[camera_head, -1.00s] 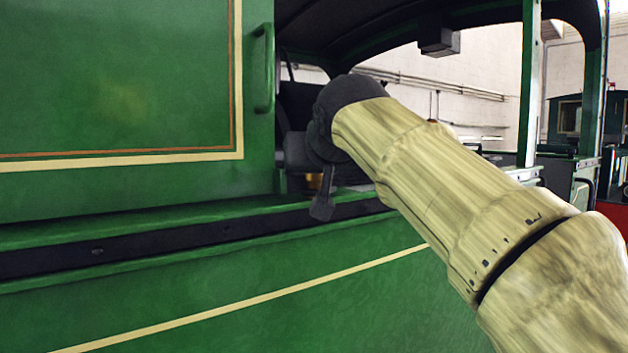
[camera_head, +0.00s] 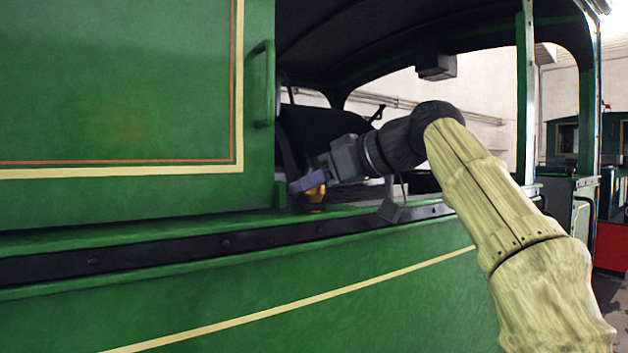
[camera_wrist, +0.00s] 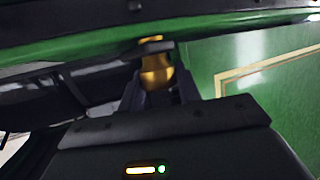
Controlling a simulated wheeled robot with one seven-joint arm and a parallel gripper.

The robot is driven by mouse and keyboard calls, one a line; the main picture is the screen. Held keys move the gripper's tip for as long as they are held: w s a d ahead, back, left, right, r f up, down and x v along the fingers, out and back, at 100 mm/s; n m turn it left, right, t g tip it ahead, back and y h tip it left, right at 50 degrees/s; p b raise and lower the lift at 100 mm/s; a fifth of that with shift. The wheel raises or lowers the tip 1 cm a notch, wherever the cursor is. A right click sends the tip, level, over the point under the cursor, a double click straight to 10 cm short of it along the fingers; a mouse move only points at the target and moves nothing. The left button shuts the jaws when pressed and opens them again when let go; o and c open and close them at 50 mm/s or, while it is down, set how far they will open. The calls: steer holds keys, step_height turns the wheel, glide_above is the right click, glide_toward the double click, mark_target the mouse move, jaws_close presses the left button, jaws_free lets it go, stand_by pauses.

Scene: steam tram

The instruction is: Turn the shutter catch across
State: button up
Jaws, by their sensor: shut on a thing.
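The shutter catch is a small brass-coloured piece (camera_head: 314,194) on the green ledge at the near corner of the cab opening. My gripper (camera_head: 309,182) reaches it from the right and is shut on it. In the wrist view the brass catch (camera_wrist: 156,70) stands between the two dark fingers of my gripper (camera_wrist: 160,88), with a dark flat part across its end. The fingers hide part of the catch, and how far it is turned is hard to tell.
A green vertical handle (camera_head: 262,83) is fixed on the cab panel left of the gripper. The green ledge (camera_head: 150,238) with a dark bolted strip runs below. A green post (camera_head: 525,95) stands at the right of the opening. The dark cab interior lies behind.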

steer(key=n+g+p, duration=0.1)
steer(key=g, duration=0.1)
steer(key=n+g+y+p, duration=0.1)
steer(key=n+g+p, duration=0.1)
steer(key=shift+w+r+n+y, duration=0.1)
steer(key=shift+n+y, duration=0.2)
steer(key=shift+n+g+p, duration=0.4)
steer(key=shift+g+p, duration=0.1)
steer(key=shift+f, duration=0.2)
steer(key=o, duration=0.7)
steer(key=shift+r, duration=0.1)
steer(key=p+v, duration=0.1)
steer(key=v, duration=0.6)
steer(key=shift+d+p, duration=0.25)
steer(key=shift+p, duration=0.05)
